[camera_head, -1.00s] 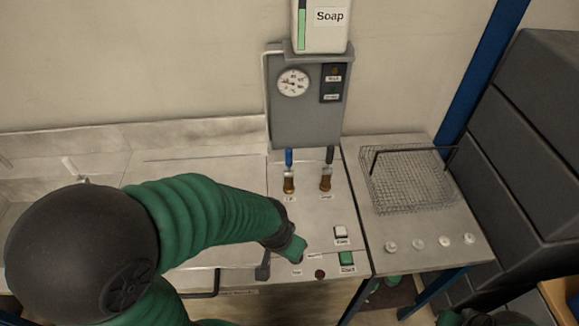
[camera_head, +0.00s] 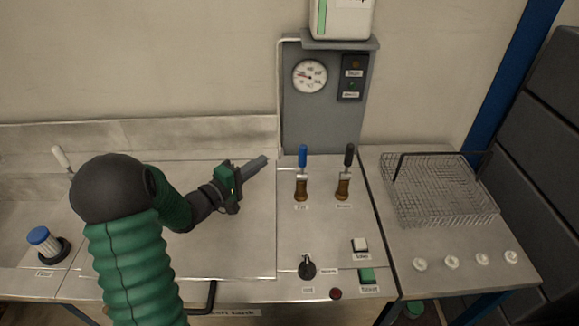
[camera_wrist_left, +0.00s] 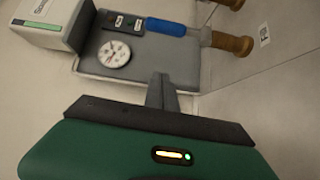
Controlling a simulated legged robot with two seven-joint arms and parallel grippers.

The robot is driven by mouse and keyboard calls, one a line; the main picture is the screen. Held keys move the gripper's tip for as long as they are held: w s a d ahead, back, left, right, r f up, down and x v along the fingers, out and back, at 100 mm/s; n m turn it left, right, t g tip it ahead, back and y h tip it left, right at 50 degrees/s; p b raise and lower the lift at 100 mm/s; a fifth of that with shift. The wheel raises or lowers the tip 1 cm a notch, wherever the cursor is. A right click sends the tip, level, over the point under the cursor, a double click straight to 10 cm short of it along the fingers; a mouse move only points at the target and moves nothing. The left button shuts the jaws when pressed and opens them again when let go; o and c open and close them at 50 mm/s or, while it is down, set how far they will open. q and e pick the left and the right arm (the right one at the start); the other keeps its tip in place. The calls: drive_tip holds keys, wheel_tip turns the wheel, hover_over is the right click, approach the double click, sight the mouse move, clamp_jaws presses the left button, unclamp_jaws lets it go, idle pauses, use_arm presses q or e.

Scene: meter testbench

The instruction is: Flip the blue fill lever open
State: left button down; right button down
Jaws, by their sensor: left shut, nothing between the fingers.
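The blue fill lever (camera_head: 302,157) stands upright on its brass valve on the steel bench, left of a similar black-handled lever (camera_head: 349,156). In the left wrist view the blue handle (camera_wrist_left: 166,28) lies beyond my fingertips, toward the upper right. My left gripper (camera_head: 262,162) is shut and empty, pointing right, to the left of the blue lever and apart from it. In the left wrist view its closed fingers (camera_wrist_left: 161,82) point up the picture. My right gripper is not in view.
A grey panel with a gauge (camera_head: 310,77) stands behind the levers. A black knob (camera_head: 307,267), a white button (camera_head: 360,245) and a green button (camera_head: 366,275) sit in front. A wire basket (camera_head: 440,190) is at right. A blue-topped filter (camera_head: 42,240) is at left.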

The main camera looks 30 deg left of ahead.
sight(302, 163)
use_arm(q)
drive_tip(key=shift+d+r, duration=0.2)
drive_tip(key=shift+d, duration=0.15)
drive_tip(key=w+d, duration=0.1)
drive_tip(key=w, duration=0.9)
drive_tip(key=s+d, duration=0.1)
drive_tip(key=d, duration=0.1)
drive_tip(key=s+d, duration=0.1)
drive_tip(key=d, duration=0.1)
drive_tip(key=shift+s, duration=0.1)
drive_tip(key=shift+a, duration=0.1)
drive_tip(key=shift+f, duration=0.1)
